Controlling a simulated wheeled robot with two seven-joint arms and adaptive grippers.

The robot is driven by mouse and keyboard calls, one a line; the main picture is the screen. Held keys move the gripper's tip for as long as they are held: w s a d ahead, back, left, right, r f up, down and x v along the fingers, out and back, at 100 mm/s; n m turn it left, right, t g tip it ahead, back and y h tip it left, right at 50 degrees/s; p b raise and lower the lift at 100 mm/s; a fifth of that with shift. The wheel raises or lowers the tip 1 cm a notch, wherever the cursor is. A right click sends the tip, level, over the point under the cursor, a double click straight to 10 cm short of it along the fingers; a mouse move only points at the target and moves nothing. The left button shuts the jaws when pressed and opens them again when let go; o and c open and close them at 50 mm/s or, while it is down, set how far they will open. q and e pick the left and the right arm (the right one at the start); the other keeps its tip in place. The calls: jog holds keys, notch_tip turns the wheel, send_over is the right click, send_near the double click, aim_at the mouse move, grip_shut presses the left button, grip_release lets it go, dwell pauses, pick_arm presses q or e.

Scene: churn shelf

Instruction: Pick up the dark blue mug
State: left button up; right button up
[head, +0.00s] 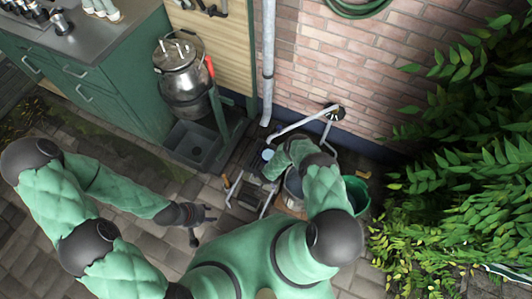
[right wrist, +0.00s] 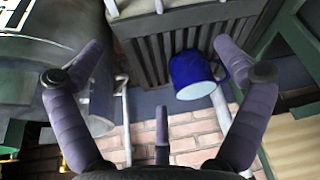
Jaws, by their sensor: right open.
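The dark blue mug (right wrist: 192,78) shows in the right wrist view, tilted in the picture, with a pale rim at its lower edge and its handle on the right. It is in front of a dark grey ribbed surface. My right gripper (right wrist: 158,48) is open, its fingers spread wide. The mug appears between them, closer to the right finger, and nothing is held. In the head view, my right arm hides that gripper; a small pale blue round shape (head: 268,154) beside the arm may be the mug. My left gripper (head: 204,229) is open and empty above the paving.
A metal churn (head: 184,80) stands left of the drainpipe (head: 268,60), above a grey basin (head: 194,145). A green cabinet (head: 110,85) is at upper left. A green bucket (head: 357,192) is by my right arm. Leafy plants (head: 455,170) fill the right side.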

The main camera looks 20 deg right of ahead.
jog(key=w, duration=0.2)
jog(key=b, duration=1.2)
send_over(268, 159)
jog(key=shift+t, duration=0.4)
jog(key=f, duration=0.5)
jog(key=shift+s, duration=0.2)
pick_arm(q)
notch_tip(268, 159, down, 12)
jog(key=shift+w+f, duration=0.15)
jog(key=shift+w, duration=0.2)
pick_arm(e)
jog(key=shift+r, duration=0.1)
pick_arm(q)
jog(key=shift+a, duration=0.1)
pick_arm(e)
jog(key=c, duration=1.4)
jog(key=shift+c, duration=0.9)
pick_arm(q)
jog(key=shift+s, duration=0.1)
pick_arm(e)
jog(key=shift+w+r, duration=0.1)
jog(key=shift+r, duration=0.05)
